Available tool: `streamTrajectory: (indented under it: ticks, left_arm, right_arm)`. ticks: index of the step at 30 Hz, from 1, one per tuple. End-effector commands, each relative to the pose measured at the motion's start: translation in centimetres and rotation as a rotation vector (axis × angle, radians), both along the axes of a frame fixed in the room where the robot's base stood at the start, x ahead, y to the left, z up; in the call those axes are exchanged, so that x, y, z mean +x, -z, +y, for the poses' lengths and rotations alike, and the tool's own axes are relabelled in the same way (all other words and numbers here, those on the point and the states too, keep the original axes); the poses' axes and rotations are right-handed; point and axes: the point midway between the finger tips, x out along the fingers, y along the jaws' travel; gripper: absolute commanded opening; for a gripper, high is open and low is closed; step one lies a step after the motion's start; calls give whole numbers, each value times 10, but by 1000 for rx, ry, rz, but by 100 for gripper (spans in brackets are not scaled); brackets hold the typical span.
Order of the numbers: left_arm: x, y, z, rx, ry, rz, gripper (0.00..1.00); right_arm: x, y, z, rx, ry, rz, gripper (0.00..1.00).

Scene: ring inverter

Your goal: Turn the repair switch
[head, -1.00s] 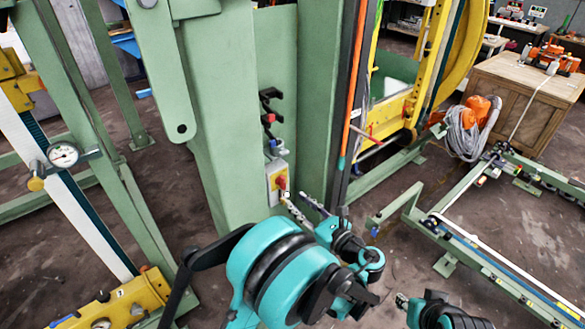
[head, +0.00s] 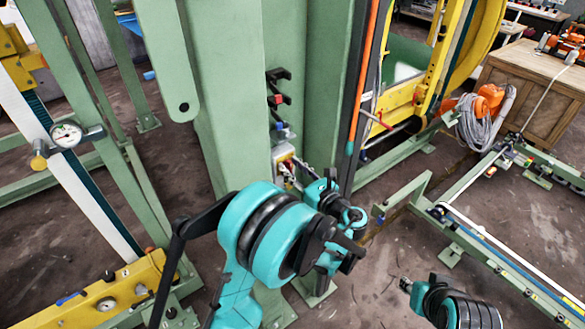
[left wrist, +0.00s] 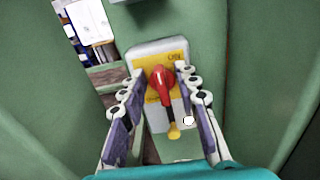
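The repair switch (left wrist: 164,82) is a red knob on a white and yellow box (left wrist: 172,55) fixed to a green post. A yellow piece hangs just below the knob. In the head view the box (head: 282,156) is partly hidden by my left gripper (head: 300,172). In the left wrist view my left gripper (left wrist: 159,72) is open, with one finger on each side of the knob. A gap shows between the knob and the left finger; the right finger is close to it, and contact is unclear. My right gripper (head: 406,286) is low at the right, its fingers too small to judge.
Black hooks (head: 279,88) with a red part, and a blue part (head: 283,131), are on the post above the box. A yellow machine frame (head: 402,98) stands behind. A green rail (head: 490,255) runs along the right floor. Dark floor between is clear.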

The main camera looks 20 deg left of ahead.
Motion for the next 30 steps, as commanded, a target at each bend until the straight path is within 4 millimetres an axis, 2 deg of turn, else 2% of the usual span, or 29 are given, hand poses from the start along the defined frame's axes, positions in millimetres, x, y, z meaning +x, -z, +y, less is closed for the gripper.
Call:
streamTrajectory:
  ticks: [2, 6, 20, 30]
  left_arm:
    - [0, 0, 0, 0, 0, 0, 31]
    - [0, 0, 0, 0, 0, 0, 0]
    - [-1, 1, 0, -26, 0, -33, 0]
    - [-2, 2, 2, -166, 0, -213, 0]
  right_arm:
    - [0, 0, 0, 0, 0, 0, 33]
    - [0, 0, 0, 0, 0, 0, 33]
    - [0, 2, 0, 0, 0, 0, 33]
    - [0, 12, 0, 0, 0, 0, 33]
